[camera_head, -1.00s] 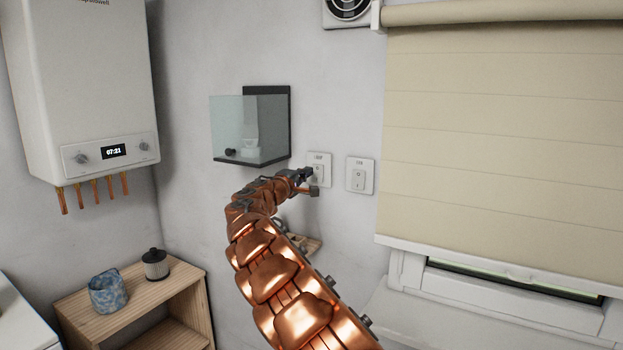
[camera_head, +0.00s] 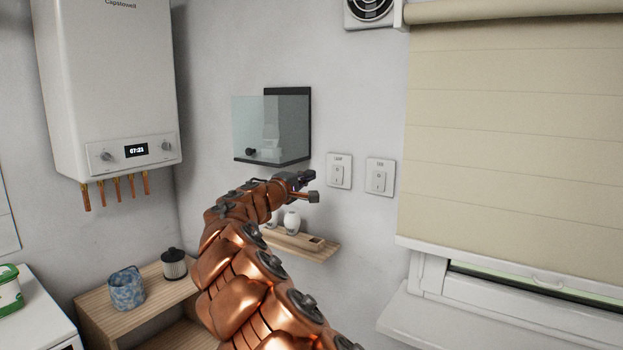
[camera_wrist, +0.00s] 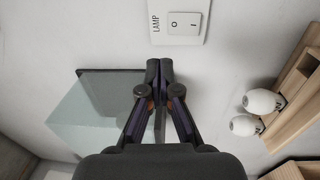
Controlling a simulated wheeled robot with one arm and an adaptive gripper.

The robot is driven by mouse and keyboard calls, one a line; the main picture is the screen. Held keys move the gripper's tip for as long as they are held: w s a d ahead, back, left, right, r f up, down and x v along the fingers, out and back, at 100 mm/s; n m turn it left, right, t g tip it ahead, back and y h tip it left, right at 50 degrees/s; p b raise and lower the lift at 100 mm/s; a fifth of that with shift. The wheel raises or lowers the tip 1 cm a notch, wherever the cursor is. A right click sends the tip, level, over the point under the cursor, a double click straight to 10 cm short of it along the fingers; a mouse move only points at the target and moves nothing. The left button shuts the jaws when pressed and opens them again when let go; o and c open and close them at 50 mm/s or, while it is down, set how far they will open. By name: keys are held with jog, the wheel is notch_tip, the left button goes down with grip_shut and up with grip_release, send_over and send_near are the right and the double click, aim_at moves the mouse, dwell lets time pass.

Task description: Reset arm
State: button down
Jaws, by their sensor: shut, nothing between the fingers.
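My copper-coloured arm reaches up toward the wall from the lower middle of the head view. My gripper (camera_head: 306,181) is at its end, just below and left of the lamp switch (camera_head: 339,171). In the wrist view my gripper (camera_wrist: 159,66) is shut and empty, its fingertips together. The lamp switch (camera_wrist: 183,22) is ahead of the tips there, with a gap between them. A second switch (camera_head: 380,177) is right of the lamp switch.
A glass-fronted box (camera_head: 272,125) hangs on the wall above my gripper. A wooden shelf (camera_head: 325,249) with white vases (camera_head: 291,222) is below. A blind (camera_head: 510,140) covers the window at right.

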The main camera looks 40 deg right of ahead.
jog(key=shift+s, duration=0.1)
dwell(0.5)
jog(key=s+a+f+m+g+y+p, duration=0.1)
jog(key=s+a+m+g+y, duration=0.15)
jog(key=s, duration=0.75)
jog(key=s+a+f+m+g+y+p, duration=0.1)
jog(key=s+a+m+g+y+p, duration=0.15)
jog(key=s, duration=0.75)
jog(key=s+a+f+y+p, duration=0.1)
jog(key=s+a+f+y, duration=0.3)
jog(key=a, duration=0.7)
jog(key=s+a+f+n+g+y+p, duration=0.1)
jog(key=s+a+f+y, duration=0.3)
jog(key=s+a+f, duration=0.5)
jog(key=s+a+f+g+y+p, duration=0.1)
jog(key=s+a+f+y, duration=0.4)
jog(key=s+a, duration=0.8)
notch_tip(320, 180, down, 2)
jog(key=shift+s+a+f+n, duration=0.15)
jog(key=shift+a+n, duration=0.15)
jog(key=shift+a, duration=0.2)
